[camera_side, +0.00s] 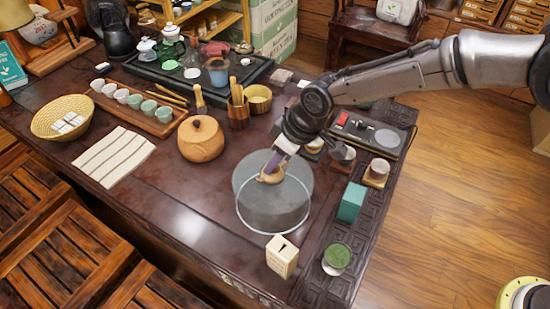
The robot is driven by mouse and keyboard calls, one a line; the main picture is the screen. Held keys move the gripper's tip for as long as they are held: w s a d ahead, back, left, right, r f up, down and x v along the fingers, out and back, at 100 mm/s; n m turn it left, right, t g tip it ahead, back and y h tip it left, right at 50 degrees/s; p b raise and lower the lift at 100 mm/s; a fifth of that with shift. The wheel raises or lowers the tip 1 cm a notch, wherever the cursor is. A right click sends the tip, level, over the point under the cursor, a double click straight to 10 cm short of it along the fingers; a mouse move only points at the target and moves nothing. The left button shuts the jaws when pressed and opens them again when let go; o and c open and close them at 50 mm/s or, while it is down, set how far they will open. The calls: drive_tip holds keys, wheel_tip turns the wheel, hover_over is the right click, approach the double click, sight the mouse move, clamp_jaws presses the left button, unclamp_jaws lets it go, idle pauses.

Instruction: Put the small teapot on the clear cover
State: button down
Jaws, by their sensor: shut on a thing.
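The clear cover (272,207) is a wide, see-through grey cylinder standing on the dark table near its front right part. The small teapot (268,178) is tan-brown and shows against the upper part of the cover. My gripper (272,168) comes down from the upper right and is shut on the small teapot. The fingers hide part of the teapot. I cannot tell whether the teapot touches the cover's top or hangs just above it.
A round wooden jar (201,143) stands left of the cover. A cream box (282,257), a teal box (352,203) and a green-topped tin (337,257) stand in front and to the right.

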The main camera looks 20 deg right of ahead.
drive_tip(key=c, duration=0.6)
unclamp_jaws()
drive_tip(key=shift+f, duration=0.1)
drive_tip(key=shift+c, duration=0.2)
drive_tip(key=shift+r, duration=0.2)
drive_tip(key=v, duration=1.2)
drive_tip(key=shift+d, duration=0.1)
